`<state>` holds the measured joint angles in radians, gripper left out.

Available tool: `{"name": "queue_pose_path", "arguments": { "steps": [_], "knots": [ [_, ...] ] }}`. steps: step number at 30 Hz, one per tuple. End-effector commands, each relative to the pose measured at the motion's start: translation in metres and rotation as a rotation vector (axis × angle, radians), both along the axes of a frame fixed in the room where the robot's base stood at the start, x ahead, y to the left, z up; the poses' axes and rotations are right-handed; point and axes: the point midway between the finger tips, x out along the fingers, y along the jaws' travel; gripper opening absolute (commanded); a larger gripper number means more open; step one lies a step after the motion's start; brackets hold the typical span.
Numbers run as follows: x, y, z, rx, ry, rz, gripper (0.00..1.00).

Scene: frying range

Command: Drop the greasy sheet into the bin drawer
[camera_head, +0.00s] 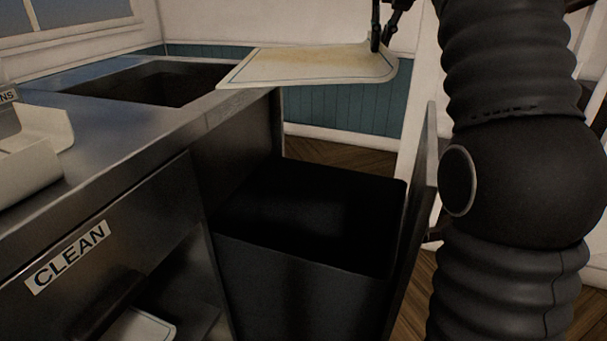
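The greasy sheet (305,65) is a pale, cream-coloured flat sheet with a thin dark border line and yellowish stains. It is held roughly level in the air, above the back of the open bin drawer, and its left end overlaps the counter edge in the picture. My gripper (378,42) is at the sheet's right end, with its dark fingers closed on that edge; its upper part is cut off by the frame. The bin drawer (300,262) is pulled out, with a dark open bin inside. Its bottom is too dark to make out.
The steel counter (130,140) with a dark sunken well (150,82) is at the left. A drawer labelled CLEAN (68,258) stands partly open at lower left, with a pale sheet inside. A white holder (30,150) sits at the counter's left. The drawer front (424,190) rises right of the bin.

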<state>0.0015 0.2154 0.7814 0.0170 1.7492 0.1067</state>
Motion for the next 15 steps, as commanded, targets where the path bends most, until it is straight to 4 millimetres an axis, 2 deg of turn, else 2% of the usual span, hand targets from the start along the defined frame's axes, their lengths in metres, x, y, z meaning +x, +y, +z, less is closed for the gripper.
{"name": "queue_pose_path", "arguments": {
  "steps": [9, 15],
  "knots": [
    [-0.001, -0.001, -0.030, 0.000, 0.002, -0.001, 0.00],
    [0.000, -0.001, -0.040, 0.000, 0.000, -0.001, 0.00]
  ]
}}
